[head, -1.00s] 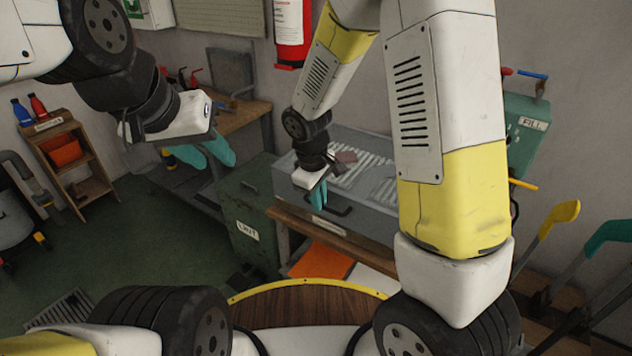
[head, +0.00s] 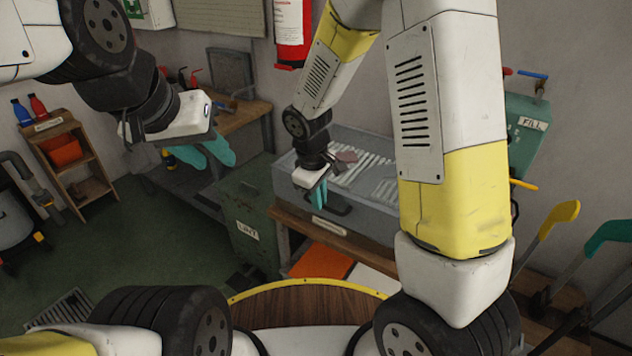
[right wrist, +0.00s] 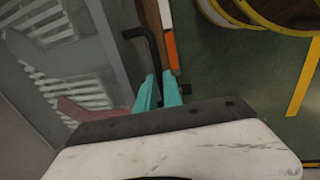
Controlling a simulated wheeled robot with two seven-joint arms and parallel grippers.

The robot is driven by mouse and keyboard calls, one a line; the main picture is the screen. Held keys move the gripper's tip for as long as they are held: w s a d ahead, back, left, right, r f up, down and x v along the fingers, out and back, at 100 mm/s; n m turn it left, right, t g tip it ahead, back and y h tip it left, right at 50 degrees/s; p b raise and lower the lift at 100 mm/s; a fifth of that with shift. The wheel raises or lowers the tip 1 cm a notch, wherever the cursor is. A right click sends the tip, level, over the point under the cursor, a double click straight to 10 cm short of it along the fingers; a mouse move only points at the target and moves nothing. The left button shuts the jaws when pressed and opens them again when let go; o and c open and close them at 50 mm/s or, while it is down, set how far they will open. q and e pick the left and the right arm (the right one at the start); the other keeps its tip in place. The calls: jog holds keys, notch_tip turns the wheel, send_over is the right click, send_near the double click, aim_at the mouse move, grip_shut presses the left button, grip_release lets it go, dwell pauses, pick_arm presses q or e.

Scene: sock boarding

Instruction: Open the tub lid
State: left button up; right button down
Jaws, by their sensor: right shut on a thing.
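The grey tub (head: 375,218) stands on a wooden bench at the centre right, with a slatted grey lid area (head: 375,162) on top. A black handle (head: 342,208) sits at its front; it also shows in the right wrist view (right wrist: 153,52). My right gripper (head: 318,194) is at the left part of this handle. In the right wrist view its teal fingers (right wrist: 159,92) are shut on the handle. The lid looks down. My left gripper (head: 206,154) hangs in the air at the left, its teal fingers apart and empty.
A green bin (head: 246,205) marked LINT stands left of the tub. A workbench (head: 245,120) is behind it. Green floor (head: 150,235) is open at the left.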

jog(key=w+d+r+g+y, duration=0.1)
jog(key=w+d+r, duration=0.1)
jog(key=r, duration=0.4)
jog(key=w+d+r+g+y, duration=0.1)
jog(key=w+d+r+g, duration=0.1)
jog(key=w+r, duration=0.3)
jog(key=w+d+r+g+y, duration=0.1)
jog(key=w+d+r, duration=0.2)
jog(key=r, duration=0.6)
jog(key=shift+w+d+r, duration=0.2)
jog(key=shift+w+d, duration=0.2)
jog(key=shift+d, duration=0.1)
pick_arm(q)
jog(key=shift+c, duration=0.5)
